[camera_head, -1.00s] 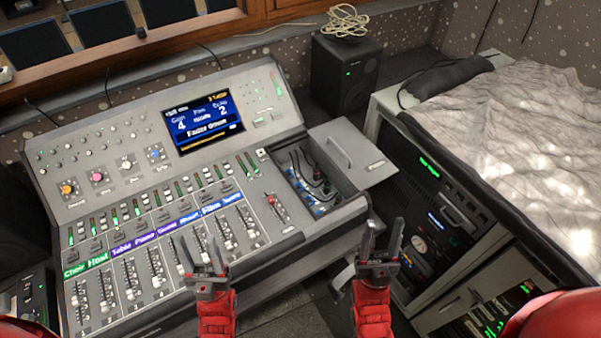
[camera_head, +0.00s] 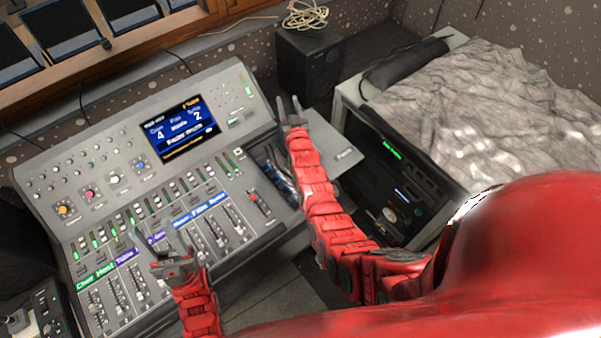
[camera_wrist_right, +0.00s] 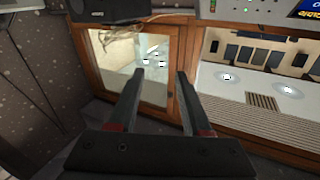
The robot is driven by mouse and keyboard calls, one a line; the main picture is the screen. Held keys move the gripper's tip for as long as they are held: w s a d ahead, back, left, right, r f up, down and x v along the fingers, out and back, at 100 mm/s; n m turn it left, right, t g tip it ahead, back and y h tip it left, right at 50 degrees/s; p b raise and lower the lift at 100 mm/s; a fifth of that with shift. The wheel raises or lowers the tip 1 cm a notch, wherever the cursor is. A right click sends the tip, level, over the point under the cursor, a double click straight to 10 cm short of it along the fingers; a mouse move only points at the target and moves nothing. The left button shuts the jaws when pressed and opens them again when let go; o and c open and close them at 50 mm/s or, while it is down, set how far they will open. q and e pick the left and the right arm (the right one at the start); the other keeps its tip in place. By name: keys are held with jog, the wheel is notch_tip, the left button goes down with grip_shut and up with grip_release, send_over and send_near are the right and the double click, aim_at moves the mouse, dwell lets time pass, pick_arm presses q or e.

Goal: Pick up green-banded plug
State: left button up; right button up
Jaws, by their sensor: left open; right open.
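No plug with a green band can be made out in these frames. The open compartment (camera_head: 262,163) at the right end of the mixing console is mostly hidden behind my right arm; dark and bluish parts show at its left side. My right gripper (camera_head: 289,105) is open, above the console's right end near the compartment's back. In the right wrist view my right gripper (camera_wrist_right: 158,92) shows two spread fingers with nothing between them. My left gripper (camera_head: 158,243) is open and empty above the console's lower fader rows.
The console (camera_head: 120,150) carries a lit screen (camera_head: 180,128) and rows of faders. A black speaker (camera_head: 310,65) with a coiled cable (camera_head: 306,14) stands behind it. A rack (camera_head: 395,180) and a table with a crumpled grey cover (camera_head: 470,100) stand at right.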

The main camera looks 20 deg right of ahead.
jog(key=w+a+f+n+g+y, duration=0.3)
jog(key=w+a+f+g, duration=0.2)
jog(key=f+g, duration=0.3)
jog(key=s+d+n+g+h, duration=0.1)
jog(key=s+d+n+g, duration=0.35)
jog(key=s+g, duration=0.9)
jog(key=f+t+b, duration=0.1)
jog(key=f+b, duration=0.4)
jog(key=s+d+f+m+t+b, duration=0.1)
jog(key=f+b, duration=0.4)
jog(key=f, duration=0.1)
jog(key=s+f+t+b, duration=0.1)
jog(key=f+b, duration=0.5)
jog(key=shift+d+f, duration=0.15)
jog(key=shift+f, duration=0.1)
jog(key=shift+r, duration=0.1)
jog(key=shift+r, duration=0.1)
jog(key=shift+s, duration=0.1)
grip_shut()
